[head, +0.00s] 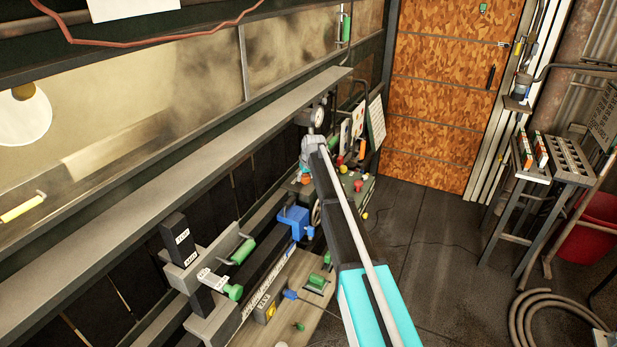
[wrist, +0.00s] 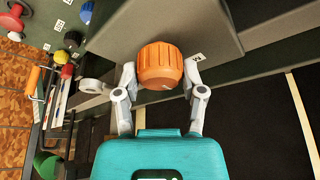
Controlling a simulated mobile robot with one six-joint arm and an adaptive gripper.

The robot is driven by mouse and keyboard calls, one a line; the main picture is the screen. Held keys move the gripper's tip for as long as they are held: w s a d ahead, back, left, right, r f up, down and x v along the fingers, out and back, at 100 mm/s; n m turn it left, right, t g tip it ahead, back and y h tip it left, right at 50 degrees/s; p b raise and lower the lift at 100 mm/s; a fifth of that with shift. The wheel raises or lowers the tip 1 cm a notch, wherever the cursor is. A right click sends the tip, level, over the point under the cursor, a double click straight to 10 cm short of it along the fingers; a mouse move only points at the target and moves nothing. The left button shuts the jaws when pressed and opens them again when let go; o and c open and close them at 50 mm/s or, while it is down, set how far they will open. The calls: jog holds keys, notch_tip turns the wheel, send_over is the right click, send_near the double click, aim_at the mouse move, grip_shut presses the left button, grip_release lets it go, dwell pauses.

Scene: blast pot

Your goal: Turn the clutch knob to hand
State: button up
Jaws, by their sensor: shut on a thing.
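The ribbed orange knob (wrist: 160,66), which I take as the clutch knob, sits on a grey box face (wrist: 214,22) in the wrist view. A short pale mark shows low on its front. My gripper (wrist: 160,72) is shut on the knob, one pale finger on each side. A small white label (wrist: 197,57) lies right of the knob; I cannot read it.
A gauge (head: 316,116) is close to my gripper. Dark floor (head: 440,240) is open at right, with a coiled hose (head: 550,318).

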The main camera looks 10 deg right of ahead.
jog(key=shift+m, duration=0.3)
jog(key=shift+m+h, duration=0.5)
jog(key=shift+m, duration=0.4)
jog(key=m+h, duration=0.2)
jog(key=m, duration=0.3)
jog(key=m+g+h, duration=0.1)
jog(key=m, duration=0.3)
jog(key=shift+w, duration=0.1)
jog(key=shift+m+g+h, duration=0.4)
jog(key=shift+m+h, duration=0.2)
jog(key=shift+m, duration=1.1)
jog(key=o, duration=1.1)
jog(key=shift+o, duration=0.2)
